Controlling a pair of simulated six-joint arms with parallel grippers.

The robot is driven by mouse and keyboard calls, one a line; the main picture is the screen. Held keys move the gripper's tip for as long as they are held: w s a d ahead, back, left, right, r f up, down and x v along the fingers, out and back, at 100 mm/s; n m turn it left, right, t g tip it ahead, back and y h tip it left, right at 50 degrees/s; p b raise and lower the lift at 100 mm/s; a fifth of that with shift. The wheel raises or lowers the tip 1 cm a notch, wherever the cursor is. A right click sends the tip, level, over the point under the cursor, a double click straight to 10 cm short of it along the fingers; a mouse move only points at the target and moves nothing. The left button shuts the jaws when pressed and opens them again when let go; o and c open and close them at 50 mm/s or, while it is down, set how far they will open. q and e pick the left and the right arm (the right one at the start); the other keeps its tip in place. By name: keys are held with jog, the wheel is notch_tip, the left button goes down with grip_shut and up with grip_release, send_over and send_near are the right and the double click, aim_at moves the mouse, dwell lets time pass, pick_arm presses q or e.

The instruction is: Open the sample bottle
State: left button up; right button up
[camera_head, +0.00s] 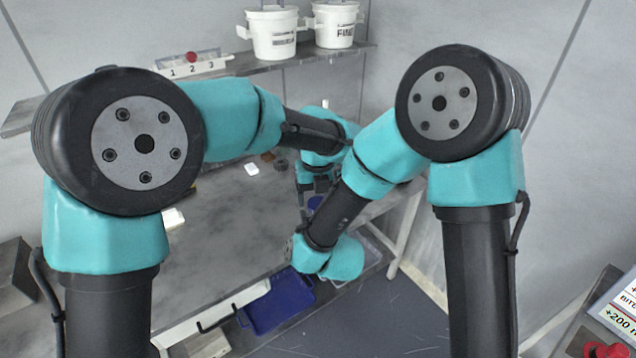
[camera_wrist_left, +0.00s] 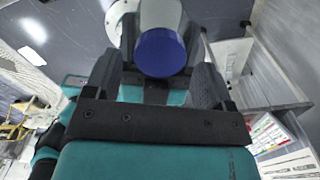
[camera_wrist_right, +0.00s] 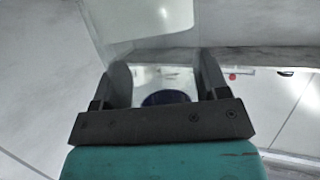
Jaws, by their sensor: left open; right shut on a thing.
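The sample bottle has a dark blue cap (camera_wrist_left: 161,53) and a pale body (camera_wrist_left: 160,12), seen end-on in the left wrist view. My left gripper (camera_wrist_left: 165,42) is open, with its fingers on either side of the cap. In the head view the left gripper (camera_head: 317,182) points down, just above a small patch of the blue cap (camera_head: 315,202). My right gripper (camera_wrist_right: 160,82) is shut on the bottle's translucent body (camera_wrist_right: 150,45); dark blue shows between its finger bases. In the head view my right arm hides its gripper and most of the bottle.
A blue tray (camera_head: 277,302) lies low in front of the bench. Two white buckets (camera_head: 273,35) and a rack numbered 1 2 3 (camera_head: 192,66) with a red knob stand on the back shelf. Small items (camera_head: 252,169) lie on the grey bench (camera_head: 225,215), which has clear room at left.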

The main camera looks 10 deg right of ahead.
pick_arm(q)
jog(key=shift+f, duration=1)
jog(key=c, duration=0.9)
jog(key=shift+n, duration=1.7)
jog(key=shift+c, duration=0.2)
jog(key=o, duration=1)
jog(key=shift+r, duration=0.1)
